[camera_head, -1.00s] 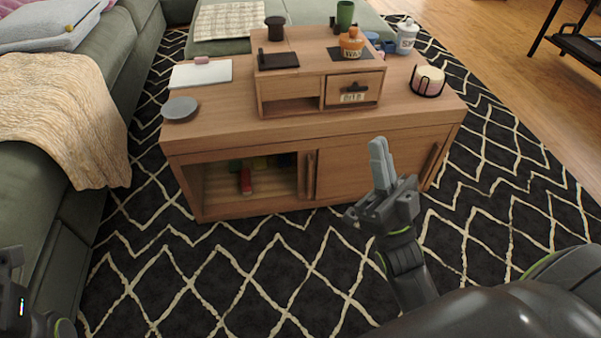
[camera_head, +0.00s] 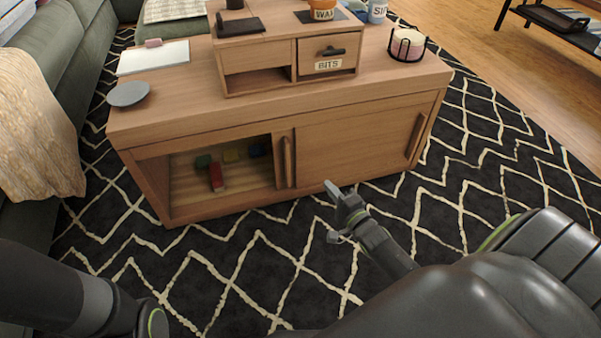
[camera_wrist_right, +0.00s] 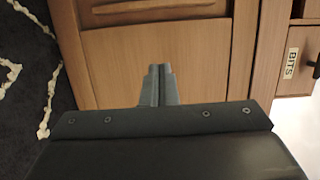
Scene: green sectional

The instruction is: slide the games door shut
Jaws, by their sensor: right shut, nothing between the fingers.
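A low wooden cabinet (camera_head: 130,122) has sliding doors on its front. Its left bay is open, and several coloured blocks (camera_head: 216,177) lie inside. A narrow door edge with an upright handle (camera_head: 287,160) borders this opening on the right. A wide door panel (camera_head: 350,140) covers the right part, with another handle (camera_head: 415,136) at its far right. My right gripper (camera_head: 332,188) is shut and empty, low in front of the panel. In the right wrist view, its fingertips (camera_wrist_right: 158,72) point at the panel, with a handle (camera_wrist_right: 150,10) beyond them. Contact is unclear. My left gripper is out of view.
On the cabinet top stand a small drawer unit labelled BITS (camera_head: 260,50), a grey dish (camera_head: 128,93), a white pad (camera_head: 153,57) and a candle in a black holder (camera_head: 407,44). A green sofa (camera_head: 50,45) is at the left. Patterned rug (camera_head: 230,270) lies in front.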

